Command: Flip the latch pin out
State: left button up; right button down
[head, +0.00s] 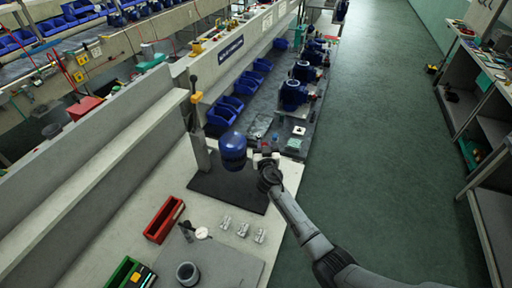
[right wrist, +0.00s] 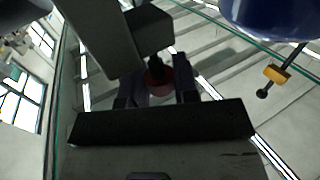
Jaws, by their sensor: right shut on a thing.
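My right gripper (head: 262,158) is beside a rounded blue housing (head: 233,147) at the bench's right edge. In the right wrist view, a small dark knob with a reddish band (right wrist: 157,77) sits between the fingers of the right gripper (right wrist: 156,90), which is shut on it. It looks like the latch pin, but its far end is hidden behind a grey block (right wrist: 148,30). The blue housing also fills the top right of the right wrist view (right wrist: 272,12). In the head view the gripped knob is too small to make out. My left gripper is not in view.
A grey post (head: 200,150) with a dark lever and yellow collar (head: 197,97) stands left of the housing, over a black mat (head: 225,188). A red bin (head: 164,220), a green bin (head: 122,272) and small metal parts lie nearer. Blue pumps (head: 294,93) line the bench behind.

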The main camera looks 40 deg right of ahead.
jog(key=c, duration=1.3)
grip_release()
jog(key=shift+r, duration=0.4)
jog(key=shift+c, duration=0.2)
jog(key=o, duration=0.5)
jog(key=shift+f, duration=0.15)
jog(key=shift+s+a, duration=0.35)
jog(key=shift+s, duration=0.1)
jog(key=v, duration=1.2)
jog(key=shift+s+a+b, duration=0.2)
jog(key=shift+s+b, duration=0.1)
jog(key=shift+b, duration=0.1)
